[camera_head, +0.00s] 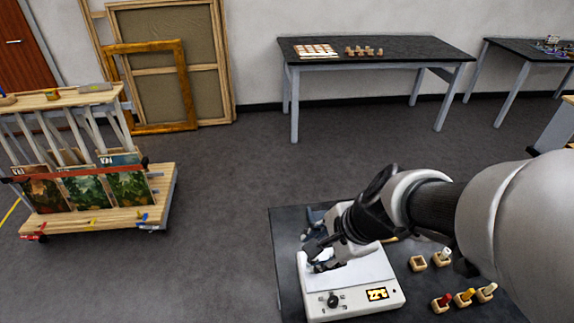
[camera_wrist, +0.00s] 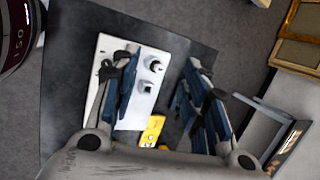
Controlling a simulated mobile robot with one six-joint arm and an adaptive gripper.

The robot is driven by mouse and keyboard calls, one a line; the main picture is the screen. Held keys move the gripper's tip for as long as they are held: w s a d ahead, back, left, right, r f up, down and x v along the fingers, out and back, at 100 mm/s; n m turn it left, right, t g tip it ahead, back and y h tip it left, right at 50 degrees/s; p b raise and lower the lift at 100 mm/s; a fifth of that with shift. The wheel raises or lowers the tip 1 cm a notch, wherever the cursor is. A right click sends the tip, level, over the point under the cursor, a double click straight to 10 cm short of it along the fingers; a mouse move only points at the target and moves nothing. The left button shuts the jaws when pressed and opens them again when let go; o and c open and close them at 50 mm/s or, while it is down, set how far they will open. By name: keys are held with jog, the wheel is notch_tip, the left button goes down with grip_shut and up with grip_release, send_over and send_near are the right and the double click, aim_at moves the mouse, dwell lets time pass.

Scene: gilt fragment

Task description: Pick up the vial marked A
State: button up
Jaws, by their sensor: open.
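Several small vials stand in wooden holders on the dark table at the lower right of the head view. One has a red top (camera_head: 445,299), one a yellow top (camera_head: 466,295), one a cream top (camera_head: 488,290) and one a white top (camera_head: 444,254). No letter A can be read on any of them. A wooden holder (camera_head: 417,263) beside the white-topped vial looks empty. My gripper (camera_head: 320,256) is above the white instrument, left of the vials. In the wrist view my gripper (camera_wrist: 165,78) has its fingers spread, with no vial seen between them.
The white instrument (camera_head: 350,303) with a knob and a yellow display sits on the dark near table (camera_head: 285,232). A cart with paintings (camera_head: 95,222) stands at left. A black-topped table (camera_head: 400,47) with small items stands at the back. The floor between is clear.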

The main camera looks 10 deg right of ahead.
jog(key=w+d+f+m+p, duration=0.25)
jog(key=d+m+p, duration=0.35)
jog(key=m, duration=0.7)
jog(key=shift+h, duration=0.3)
jog(key=shift+w+b+x, duration=0.2)
jog(key=shift+b+x, duration=2.4)
jog(key=shift+x, duration=1.65)
jog(key=shift+w+b+x, duration=0.2)
jog(key=shift+b+x, duration=2.4)
jog(key=shift+x, duration=1.7)
jog(key=shift+r, duration=0.3)
jog(key=shift+c, duration=0.2)
jog(key=c, duration=0.9)
